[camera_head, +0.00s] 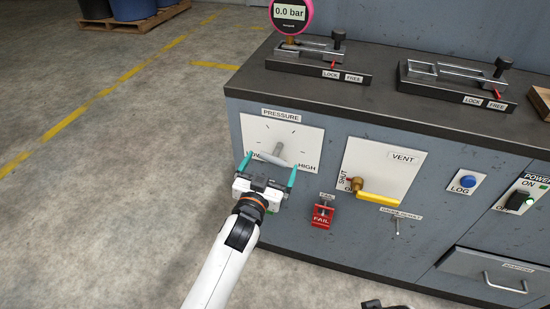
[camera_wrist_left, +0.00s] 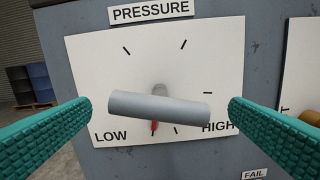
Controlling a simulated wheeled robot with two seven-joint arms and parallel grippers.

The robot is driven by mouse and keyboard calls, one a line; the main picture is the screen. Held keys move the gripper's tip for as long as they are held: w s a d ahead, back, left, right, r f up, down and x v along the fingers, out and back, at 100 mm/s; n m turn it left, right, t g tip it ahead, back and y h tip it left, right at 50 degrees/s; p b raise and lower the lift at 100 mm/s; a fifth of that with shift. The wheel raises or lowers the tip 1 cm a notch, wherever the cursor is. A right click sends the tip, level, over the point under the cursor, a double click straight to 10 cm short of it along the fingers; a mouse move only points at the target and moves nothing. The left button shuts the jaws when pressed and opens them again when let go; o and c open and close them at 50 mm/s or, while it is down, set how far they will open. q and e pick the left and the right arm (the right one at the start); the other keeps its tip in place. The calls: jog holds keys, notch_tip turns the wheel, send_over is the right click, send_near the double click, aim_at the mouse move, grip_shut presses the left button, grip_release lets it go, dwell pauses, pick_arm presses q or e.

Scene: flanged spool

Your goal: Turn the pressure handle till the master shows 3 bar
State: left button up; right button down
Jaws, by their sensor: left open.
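The grey pressure handle (camera_head: 272,157) sits on a white plate (camera_head: 300,137) marked PRESSURE, LOW and HIGH. In the left wrist view the handle (camera_wrist_left: 160,107) is a bar lying nearly level, its right end a little lower, with a red pointer (camera_wrist_left: 154,127) below its hub near LOW. My left gripper (camera_head: 269,163) is open, its teal fingers on either side of the handle, with gaps to both ends in the wrist view. The pink master gauge (camera_head: 291,12) reads 0.0 bar.
Right of the pressure plate is the VENT plate with a yellow lever (camera_head: 378,199). Two clamp fixtures stand on the bench top (camera_head: 390,95).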

aim_at(275, 154)
pick_arm(q)
jog(key=shift+b+x, duration=0.3)
jog(key=shift+x, duration=1.85)
pick_arm(e)
jog(key=shift+v, duration=1.55)
pick_arm(q)
jog(key=shift+c, duration=0.3)
pick_arm(e)
jog(key=shift+w, duration=0.15)
pick_arm(q)
jog(key=c, duration=0.8)
pick_arm(e)
jog(key=shift+r, duration=0.1)
